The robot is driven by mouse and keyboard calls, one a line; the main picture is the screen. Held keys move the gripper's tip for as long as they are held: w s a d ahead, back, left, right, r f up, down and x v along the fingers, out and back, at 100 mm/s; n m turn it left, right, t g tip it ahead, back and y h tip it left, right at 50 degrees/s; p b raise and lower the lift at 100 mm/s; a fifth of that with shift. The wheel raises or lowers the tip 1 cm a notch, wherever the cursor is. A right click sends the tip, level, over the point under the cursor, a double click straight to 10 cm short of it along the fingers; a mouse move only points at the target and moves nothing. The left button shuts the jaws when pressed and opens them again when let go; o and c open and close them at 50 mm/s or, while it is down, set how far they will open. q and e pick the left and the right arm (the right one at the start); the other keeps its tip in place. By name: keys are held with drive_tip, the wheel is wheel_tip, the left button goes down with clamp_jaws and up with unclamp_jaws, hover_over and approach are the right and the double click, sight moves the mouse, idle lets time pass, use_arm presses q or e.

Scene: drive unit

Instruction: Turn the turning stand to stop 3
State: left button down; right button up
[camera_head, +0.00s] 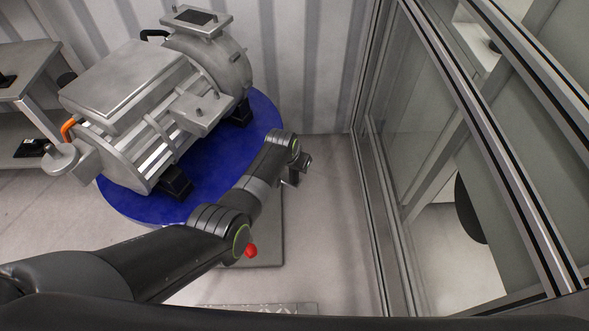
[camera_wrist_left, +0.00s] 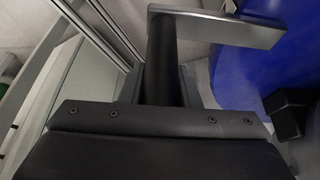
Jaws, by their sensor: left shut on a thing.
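The turning stand (camera_head: 270,120) is a round blue plate near the floor. It carries a large grey metal drive unit (camera_head: 130,85). My left gripper (camera_head: 299,172) is at the right edge of the stand, small and partly hidden by my own wrist. In the left wrist view a dark upright post (camera_wrist_left: 160,60) with a flat grey bar (camera_wrist_left: 225,30) across its top stands at the gripper. The gripper is shut on this post; its fingertips are mostly hidden. The blue stand (camera_wrist_left: 252,62) lies to the right of it. No stop numbers are readable. My right gripper is not in view.
A red knob (camera_head: 251,251) shows beside my left arm's joint. A framed glass partition (camera_head: 375,190) stands to the right. A grey metal bench (camera_head: 25,75) is at the left, and a corrugated wall (camera_head: 310,60) is behind. Bare floor (camera_head: 335,220) lies between stand and partition.

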use_arm(q)
drive_tip(key=shift+w+a+r, duration=0.3)
drive_tip(key=shift+w, duration=0.1)
drive_tip(key=c, duration=1.4)
unclamp_jaws()
drive_tip(key=shift+c, duration=0.2)
drive_tip(key=shift+o, duration=1.4)
drive_tip(key=shift+w+a, duration=0.1)
drive_tip(key=shift+o, duration=0.3)
drive_tip(key=shift+f, duration=0.15)
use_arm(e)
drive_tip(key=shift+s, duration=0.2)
use_arm(q)
drive_tip(key=shift+s, duration=0.2)
drive_tip(key=p+v, duration=1.7)
drive_tip(key=p, duration=0.6)
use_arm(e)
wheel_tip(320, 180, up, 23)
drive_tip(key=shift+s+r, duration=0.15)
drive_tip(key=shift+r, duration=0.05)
use_arm(q)
drive_tip(key=shift+s, duration=0.2)
